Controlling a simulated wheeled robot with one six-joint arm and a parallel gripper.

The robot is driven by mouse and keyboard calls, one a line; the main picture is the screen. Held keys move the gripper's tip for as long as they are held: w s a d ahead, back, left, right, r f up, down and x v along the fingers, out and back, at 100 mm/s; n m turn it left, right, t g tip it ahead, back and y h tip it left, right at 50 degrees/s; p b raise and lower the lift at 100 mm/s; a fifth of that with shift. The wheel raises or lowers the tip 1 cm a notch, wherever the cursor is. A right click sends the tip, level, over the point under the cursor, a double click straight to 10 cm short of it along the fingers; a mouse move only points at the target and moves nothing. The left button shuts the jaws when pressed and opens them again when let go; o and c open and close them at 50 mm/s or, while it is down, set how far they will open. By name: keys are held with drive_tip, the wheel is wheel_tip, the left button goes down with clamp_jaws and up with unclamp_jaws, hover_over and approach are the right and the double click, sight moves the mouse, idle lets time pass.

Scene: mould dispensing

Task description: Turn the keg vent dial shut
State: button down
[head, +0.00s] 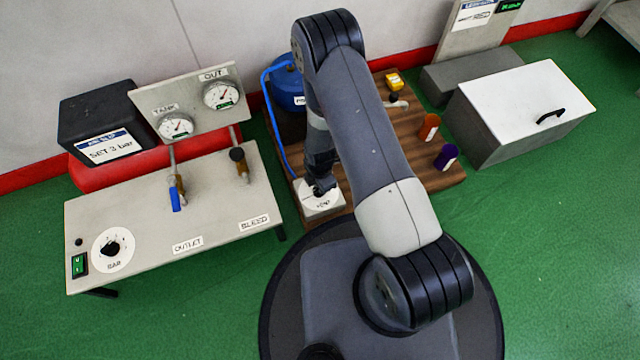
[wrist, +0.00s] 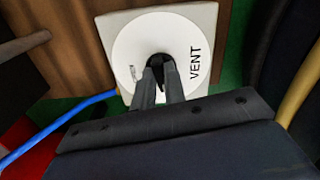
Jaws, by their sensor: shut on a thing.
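The vent dial (wrist: 138,48) is a white disc marked VENT on a pale square plate, with a black knob (wrist: 159,60) at its middle. In the head view the vent dial (head: 325,203) is at the front left corner of the wooden board, partly hidden by my arm. My gripper (wrist: 161,75) is shut on the black knob, its two dark fingers on either side of it. The fingers hide part of the knob, so I cannot tell its pointer's direction. The blue keg (head: 288,88) stands behind the dial, partly hidden by my arm.
A blue hose (head: 275,125) runs down from the keg beside the dial. A bench with gauges (head: 176,126) and a BAR dial (head: 112,249) stands at left. Orange (head: 429,127) and purple (head: 446,157) containers stand on the wooden board (head: 400,174). A white-lidded box (head: 525,95) is at right.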

idle(0.3)
drive_tip(key=c, duration=1.5)
unclamp_jaws()
drive_tip(key=shift+o, duration=0.2)
wheel_tip(320, 180, up, 11)
drive_tip(key=p, duration=0.4)
drive_tip(key=shift+p, duration=0.3)
drive_tip(key=shift+f, duration=0.1)
wheel_tip(320, 180, down, 11)
drive_tip(key=b, duration=0.5)
drive_tip(key=shift+r, duration=0.25)
